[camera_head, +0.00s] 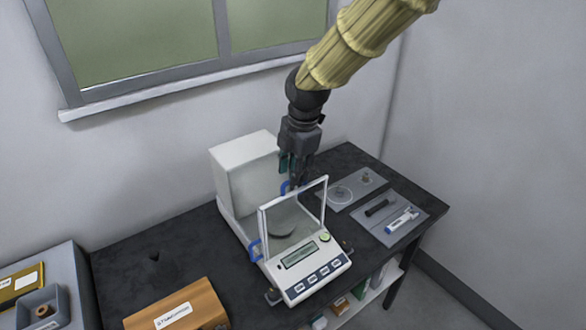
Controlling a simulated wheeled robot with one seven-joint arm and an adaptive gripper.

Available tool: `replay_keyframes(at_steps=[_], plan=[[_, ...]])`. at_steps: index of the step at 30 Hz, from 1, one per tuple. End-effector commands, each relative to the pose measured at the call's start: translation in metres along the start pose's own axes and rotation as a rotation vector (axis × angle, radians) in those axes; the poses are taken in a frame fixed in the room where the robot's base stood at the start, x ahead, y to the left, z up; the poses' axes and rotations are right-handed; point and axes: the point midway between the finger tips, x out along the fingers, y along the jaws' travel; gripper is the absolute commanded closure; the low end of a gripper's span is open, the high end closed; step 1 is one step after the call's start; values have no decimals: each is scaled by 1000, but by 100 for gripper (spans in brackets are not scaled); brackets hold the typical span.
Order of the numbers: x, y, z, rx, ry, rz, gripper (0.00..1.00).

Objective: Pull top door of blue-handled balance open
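The blue-handled balance (318,277) stands on the dark table, with a white body, a keypad and display in front, and a clear upright front pane. A tall white housing (232,168) rises at its back. One blue handle (255,250) is on its left side. Another blue handle (285,187) shows behind the front pane, close beside my fingertips. My gripper (297,180) points down over the balance, right of the housing. Its fingers look close together, but their gap and any contact with the handle are unclear. The top door's edges are hard to make out.
A grey tray (404,228) with a dark cylinder and a white-and-blue item lies right of the balance. A grey mat (343,206) with a round dish is behind it. An orange-brown box (205,304) is at front left. The wall and window sill (180,89) are behind.

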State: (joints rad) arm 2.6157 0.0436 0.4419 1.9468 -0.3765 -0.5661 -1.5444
Motion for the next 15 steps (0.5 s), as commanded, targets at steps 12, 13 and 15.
replay_keyframes(at_steps=[12,13,15], plan=[[18,1,-1,-2,0,2,68],[18,1,-1,-2,0,2,68],[18,1,-1,-1,0,2,68]])
